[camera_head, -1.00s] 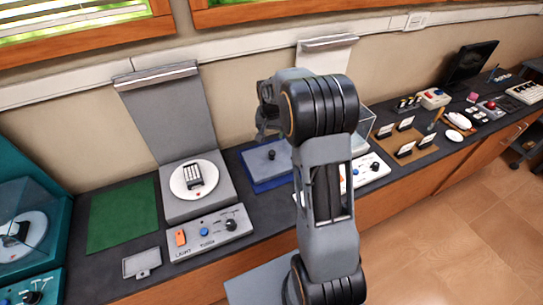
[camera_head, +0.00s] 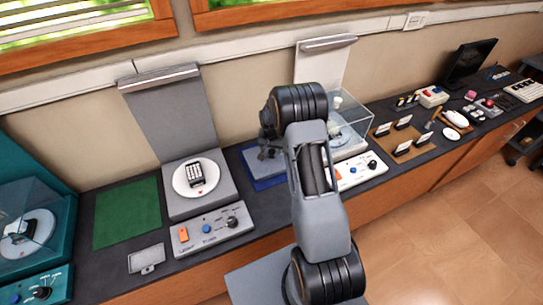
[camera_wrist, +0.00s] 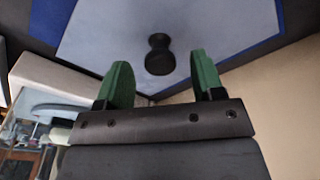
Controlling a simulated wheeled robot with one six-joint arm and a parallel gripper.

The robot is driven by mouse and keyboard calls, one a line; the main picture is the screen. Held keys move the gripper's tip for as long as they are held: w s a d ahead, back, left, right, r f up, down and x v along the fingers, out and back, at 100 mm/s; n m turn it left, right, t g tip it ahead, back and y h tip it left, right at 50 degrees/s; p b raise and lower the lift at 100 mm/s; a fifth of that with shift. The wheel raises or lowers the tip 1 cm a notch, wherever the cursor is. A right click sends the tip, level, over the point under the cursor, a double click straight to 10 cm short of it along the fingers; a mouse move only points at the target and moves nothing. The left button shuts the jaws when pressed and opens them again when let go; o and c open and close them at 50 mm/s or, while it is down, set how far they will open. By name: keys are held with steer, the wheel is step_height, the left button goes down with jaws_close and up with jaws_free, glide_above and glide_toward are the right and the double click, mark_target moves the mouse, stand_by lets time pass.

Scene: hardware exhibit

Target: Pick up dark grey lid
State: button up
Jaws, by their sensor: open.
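The lid (camera_head: 256,166) is a flat grey plate that lies on a blue mat (camera_head: 268,184) on the counter. It fills much of the upper wrist view (camera_wrist: 100,35), where its black knob (camera_wrist: 159,54) stands near the middle. My gripper (camera_head: 268,148) is over the lid and hides part of it in the head view. In the wrist view its two green fingers (camera_wrist: 160,74) are apart, one on each side of the knob in the picture, with nothing between them. I cannot tell how far the fingertips are above the lid.
To the left are a grey stand with a white disc (camera_head: 197,178), a control box (camera_head: 212,230) and a green mat (camera_head: 127,213). To the right are a clear case (camera_head: 352,122) and a control box (camera_head: 360,170). The wall rises behind the counter.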

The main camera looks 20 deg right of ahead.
mark_target(272, 156)
steer(key=shift+w+d+f, duration=0.1)
steer(key=shift+f, duration=1.15)
steer(key=c, duration=1.1)
